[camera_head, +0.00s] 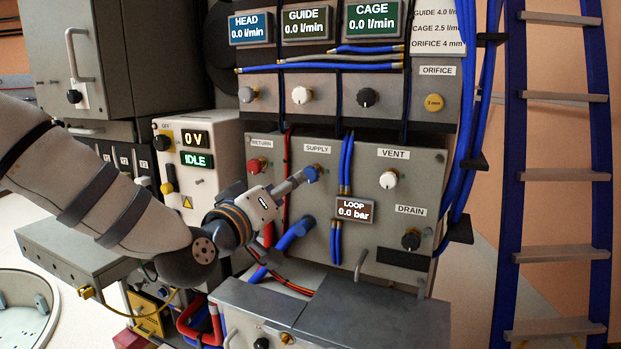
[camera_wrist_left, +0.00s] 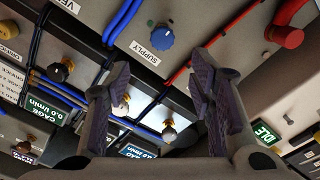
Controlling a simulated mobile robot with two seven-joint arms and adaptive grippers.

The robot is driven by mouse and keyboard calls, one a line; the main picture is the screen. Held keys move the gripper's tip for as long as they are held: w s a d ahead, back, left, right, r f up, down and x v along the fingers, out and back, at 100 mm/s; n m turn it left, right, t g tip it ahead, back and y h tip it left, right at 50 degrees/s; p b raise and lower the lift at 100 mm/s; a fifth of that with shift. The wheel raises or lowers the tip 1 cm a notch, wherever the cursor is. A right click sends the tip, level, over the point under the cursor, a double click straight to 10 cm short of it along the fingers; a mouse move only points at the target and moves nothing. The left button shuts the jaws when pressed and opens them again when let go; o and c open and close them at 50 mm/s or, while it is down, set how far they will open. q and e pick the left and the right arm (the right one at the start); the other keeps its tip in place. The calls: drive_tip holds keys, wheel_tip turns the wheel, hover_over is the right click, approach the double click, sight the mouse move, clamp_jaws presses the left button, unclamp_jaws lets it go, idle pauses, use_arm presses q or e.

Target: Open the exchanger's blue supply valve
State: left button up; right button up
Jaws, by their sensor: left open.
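The blue supply valve knob (camera_head: 311,174) is on the grey exchanger panel (camera_head: 345,232), under the SUPPLY label. In the left wrist view the blue knob (camera_wrist_left: 160,38) shows whole, beyond the fingertips and above the gap between them, with the SUPPLY label beside it. My left gripper (camera_head: 294,182) reaches in from the left with its fingertips close to the knob. In the left wrist view its two fingers (camera_wrist_left: 158,72) are spread with nothing between them. I cannot tell whether a finger touches the knob. My right gripper is not in view.
The red return knob (camera_head: 258,165) is left of the supply knob; the white vent knob (camera_head: 388,180) and black drain knob (camera_head: 411,239) are to the right. The LOOP display (camera_head: 354,209) reads 0.0 bar. Blue hoses (camera_head: 345,165) run down the panel. A blue ladder (camera_head: 515,180) stands right.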

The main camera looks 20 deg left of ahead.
sight(308, 175)
use_arm(q)
drive_tip(key=w, duration=0.3)
drive_tip(key=w+d+b, duration=0.1)
drive_tip(key=w, duration=0.3)
drive_tip(key=w+f, duration=0.1)
drive_tip(key=w, duration=0.3)
drive_tip(key=shift+d+b, duration=0.25)
drive_tip(key=shift+b, duration=0.1)
drive_tip(key=shift+w+d+r, duration=0.1)
drive_tip(key=shift+w+r, duration=0.1)
drive_tip(key=shift+w, duration=0.05)
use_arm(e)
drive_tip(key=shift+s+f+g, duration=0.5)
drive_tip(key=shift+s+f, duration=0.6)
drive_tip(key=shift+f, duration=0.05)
use_arm(q)
drive_tip(key=c, duration=1.2)
